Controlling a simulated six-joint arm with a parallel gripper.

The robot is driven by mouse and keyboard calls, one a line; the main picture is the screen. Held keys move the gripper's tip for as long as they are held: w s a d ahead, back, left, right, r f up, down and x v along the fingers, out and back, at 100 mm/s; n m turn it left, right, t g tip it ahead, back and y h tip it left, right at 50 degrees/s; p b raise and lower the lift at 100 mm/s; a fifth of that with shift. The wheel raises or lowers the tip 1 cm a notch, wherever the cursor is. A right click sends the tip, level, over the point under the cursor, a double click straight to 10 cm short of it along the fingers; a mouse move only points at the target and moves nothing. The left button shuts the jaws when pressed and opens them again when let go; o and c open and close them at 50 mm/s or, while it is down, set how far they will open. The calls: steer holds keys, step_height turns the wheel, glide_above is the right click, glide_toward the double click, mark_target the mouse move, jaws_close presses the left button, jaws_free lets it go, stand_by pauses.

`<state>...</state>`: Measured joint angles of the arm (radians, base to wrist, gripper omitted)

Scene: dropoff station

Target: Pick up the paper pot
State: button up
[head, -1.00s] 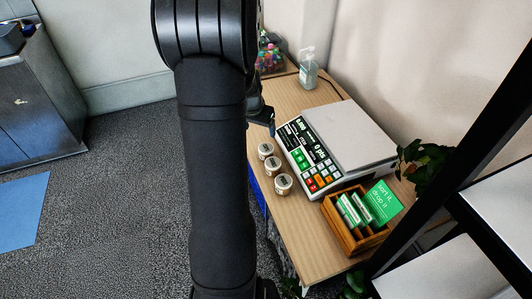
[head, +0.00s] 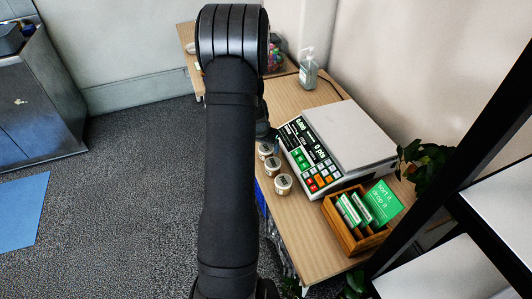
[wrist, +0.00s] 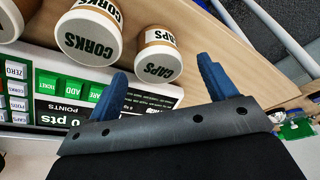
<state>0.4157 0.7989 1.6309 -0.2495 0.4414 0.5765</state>
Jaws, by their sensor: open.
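Three small pots with pale lids stand in a row on the wooden table beside the scale. In the wrist view one lid reads CORKS (wrist: 90,35) and one reads CAPS (wrist: 158,55). The third pot (wrist: 10,20) is cut off at the top left corner, its label not readable there. It matches the nearest pot (head: 283,184) in the head view, whose lettering is too small to read; I see no readable PAPER label. My gripper (wrist: 163,68) is open and empty, its blue fingers on either side of the CAPS pot's near edge. In the head view my arm mostly hides it.
The scale (head: 350,140) stands right of the pots. A wooden box (head: 345,232) with green cards is at the table's near end. A clear bottle (head: 308,70) stands farther back. A plant (head: 425,165) and dark frame are at right.

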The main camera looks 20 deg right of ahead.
mark_target(266, 148)
steer(key=x, duration=0.5)
steer(key=shift+d+r, duration=0.1)
steer(key=shift+d, duration=0.05)
steer(key=c, duration=1.1)
